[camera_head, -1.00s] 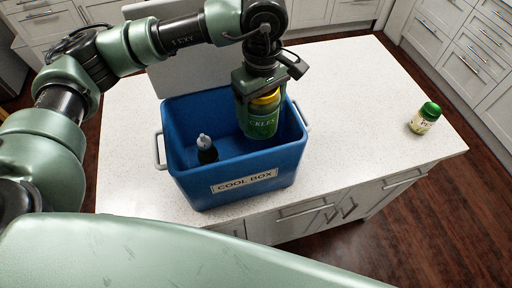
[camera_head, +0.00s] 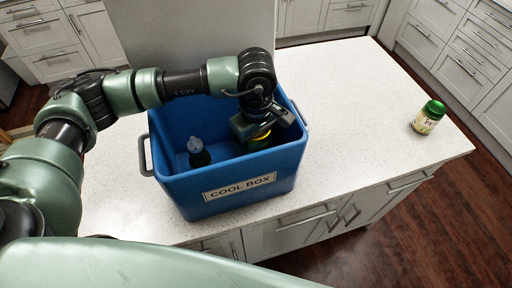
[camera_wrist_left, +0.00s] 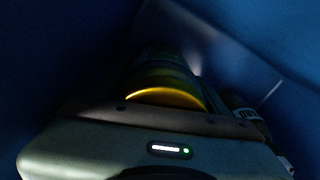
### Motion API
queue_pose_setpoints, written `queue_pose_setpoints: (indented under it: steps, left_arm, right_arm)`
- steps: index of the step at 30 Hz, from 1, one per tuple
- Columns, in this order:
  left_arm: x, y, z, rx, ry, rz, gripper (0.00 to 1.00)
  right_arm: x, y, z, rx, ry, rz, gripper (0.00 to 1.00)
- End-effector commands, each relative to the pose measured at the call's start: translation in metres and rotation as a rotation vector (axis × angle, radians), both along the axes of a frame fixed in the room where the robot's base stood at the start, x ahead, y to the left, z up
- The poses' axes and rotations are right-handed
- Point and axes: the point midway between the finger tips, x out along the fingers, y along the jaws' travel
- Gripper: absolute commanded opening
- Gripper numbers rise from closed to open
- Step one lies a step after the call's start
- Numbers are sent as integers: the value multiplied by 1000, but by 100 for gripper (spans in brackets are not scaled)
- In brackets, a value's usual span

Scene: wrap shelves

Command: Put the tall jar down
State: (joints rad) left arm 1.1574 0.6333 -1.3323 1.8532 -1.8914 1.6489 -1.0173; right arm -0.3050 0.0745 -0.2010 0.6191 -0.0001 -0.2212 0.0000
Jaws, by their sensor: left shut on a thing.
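The tall jar has a yellow lid (camera_head: 262,137); its green body is mostly hidden inside the blue cool box (camera_head: 240,188). My left gripper (camera_head: 258,130) is shut on the jar and reaches down inside the right part of the box. In the left wrist view the jar's yellow lid (camera_wrist_left: 168,98) shows at the gripper, with dark blue box walls around. I cannot tell whether the jar touches the box floor. My right gripper is not in view.
A dark bottle with a grey top (camera_head: 198,152) stands in the box's left part. The counter between is clear.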

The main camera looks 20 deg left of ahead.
Motion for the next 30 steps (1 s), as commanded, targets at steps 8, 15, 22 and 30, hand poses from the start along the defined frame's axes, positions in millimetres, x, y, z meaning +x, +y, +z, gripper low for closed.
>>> queue_pose_setpoints:
  steps: [8,15,22,30]
  left_arm:
    - [1,-1,1,-2,-5,0,3]
    - [1,0,-1,-1,-2,0,85]
    - [1,0,0,-1,-2,0,85]
    - [1,0,36,-2,-5,0,85]
  right_arm:
    - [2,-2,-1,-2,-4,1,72]
    - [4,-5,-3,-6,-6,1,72]
    - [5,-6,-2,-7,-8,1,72]
    - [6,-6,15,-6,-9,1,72]
